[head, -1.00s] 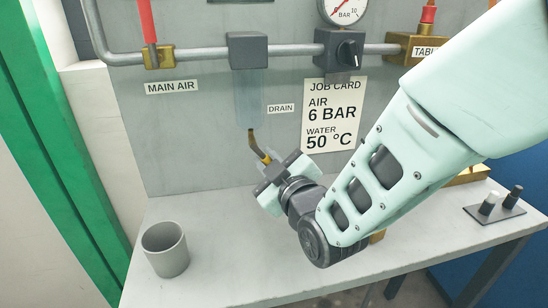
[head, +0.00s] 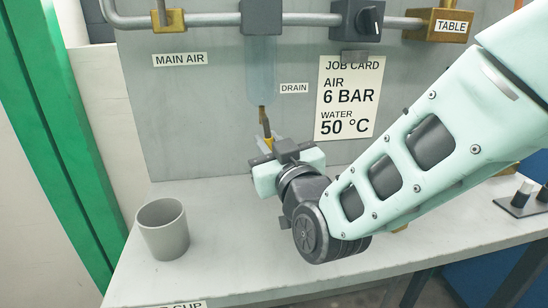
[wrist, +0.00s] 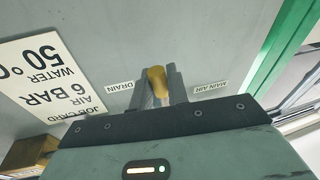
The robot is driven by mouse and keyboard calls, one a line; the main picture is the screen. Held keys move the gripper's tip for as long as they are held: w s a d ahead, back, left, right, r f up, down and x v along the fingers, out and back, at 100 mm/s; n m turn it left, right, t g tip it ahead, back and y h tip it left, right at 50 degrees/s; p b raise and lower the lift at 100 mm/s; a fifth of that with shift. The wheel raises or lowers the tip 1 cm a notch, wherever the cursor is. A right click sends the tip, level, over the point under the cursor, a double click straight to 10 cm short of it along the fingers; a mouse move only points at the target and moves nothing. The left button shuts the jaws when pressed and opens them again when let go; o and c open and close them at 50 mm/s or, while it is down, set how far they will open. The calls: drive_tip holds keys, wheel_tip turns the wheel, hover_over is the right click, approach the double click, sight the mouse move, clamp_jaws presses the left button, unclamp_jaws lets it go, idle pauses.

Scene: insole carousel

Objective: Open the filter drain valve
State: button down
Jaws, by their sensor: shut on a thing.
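The clear filter bowl (head: 261,75) hangs from a grey block under the pipe, beside the DRAIN label (head: 294,88). The brass drain valve (head: 262,113) hangs below the bowl, with a dark stem and a yellow part under it. In the wrist view a yellow handle (wrist: 157,78) sits between the two dark fingers. My gripper (head: 266,146) is shut on this handle, just below the bowl; it also shows in the wrist view (wrist: 158,88). The fingers and gripper body hide part of the handle, so its exact angle is hard to tell.
A grey cup (head: 163,228) stands on the bench (head: 225,235) at the left, apart from my gripper. The job card (head: 347,98) is on the panel to the right. A small plate with two knobs (head: 522,199) lies at the bench's right.

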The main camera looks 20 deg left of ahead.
drive_tip(key=shift+s+a+m+b, duration=0.25)
drive_tip(key=shift+m+b, duration=0.55)
drive_tip(key=shift+m, duration=0.2)
drive_tip(key=c, duration=1.4)
unclamp_jaws()
drive_tip(key=shift+w, duration=0.1)
